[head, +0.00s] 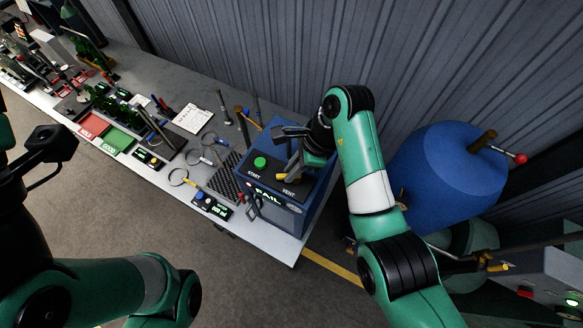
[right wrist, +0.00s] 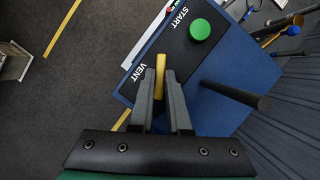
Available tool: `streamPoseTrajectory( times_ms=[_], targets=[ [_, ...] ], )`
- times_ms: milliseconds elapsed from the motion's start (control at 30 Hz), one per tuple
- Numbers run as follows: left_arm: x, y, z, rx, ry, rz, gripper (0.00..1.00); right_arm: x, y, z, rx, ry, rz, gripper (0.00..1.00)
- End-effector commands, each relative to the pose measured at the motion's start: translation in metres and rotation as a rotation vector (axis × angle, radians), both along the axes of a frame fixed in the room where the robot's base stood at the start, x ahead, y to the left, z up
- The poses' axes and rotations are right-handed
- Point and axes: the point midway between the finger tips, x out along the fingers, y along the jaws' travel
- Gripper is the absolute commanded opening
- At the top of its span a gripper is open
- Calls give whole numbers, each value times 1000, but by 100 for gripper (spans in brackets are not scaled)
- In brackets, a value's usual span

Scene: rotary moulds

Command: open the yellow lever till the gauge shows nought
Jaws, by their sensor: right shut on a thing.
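A blue box (head: 292,215) on the bench end has a black top plate with a green START button (head: 260,162) and a VENT label. The yellow lever (head: 281,177) is beside VENT. In the right wrist view the yellow lever (right wrist: 160,72) stands between the fingertips of my right gripper (right wrist: 162,80), shut on it. The right gripper (head: 290,168) reaches over the box from behind in the head view. The box front shows FAIL in lit letters. A small meter (head: 212,206) beside the box has a lit display, too small to read. My left gripper's fingers are not seen.
A dark post (right wrist: 235,95) stands up from the box close to my right gripper. A black perforated mat (head: 224,177) and hand tools lie left of the box. A blue tank (head: 450,180) is on the right. A corrugated wall runs behind.

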Motion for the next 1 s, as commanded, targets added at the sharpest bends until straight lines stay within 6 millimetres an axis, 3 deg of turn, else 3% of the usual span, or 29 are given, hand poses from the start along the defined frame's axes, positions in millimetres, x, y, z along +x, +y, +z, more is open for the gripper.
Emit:
streamPoseTrajectory(
  times_ms=[333, 733, 767, 900, 1000],
  targets=[
    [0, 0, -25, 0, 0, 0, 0, -3, 0, -2, 0, 0, 309, 0],
    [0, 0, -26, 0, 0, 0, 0, -4, 0, 1, 1, -1, 350, 0],
    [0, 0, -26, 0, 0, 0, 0, -4, 0, 1, 1, -1, 350, 18],
    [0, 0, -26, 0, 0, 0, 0, -4, -1, 0, 1, 0, 349, 44],
    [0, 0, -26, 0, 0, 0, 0, -4, -1, 0, 1, 0, 349, 45]
  ],
)
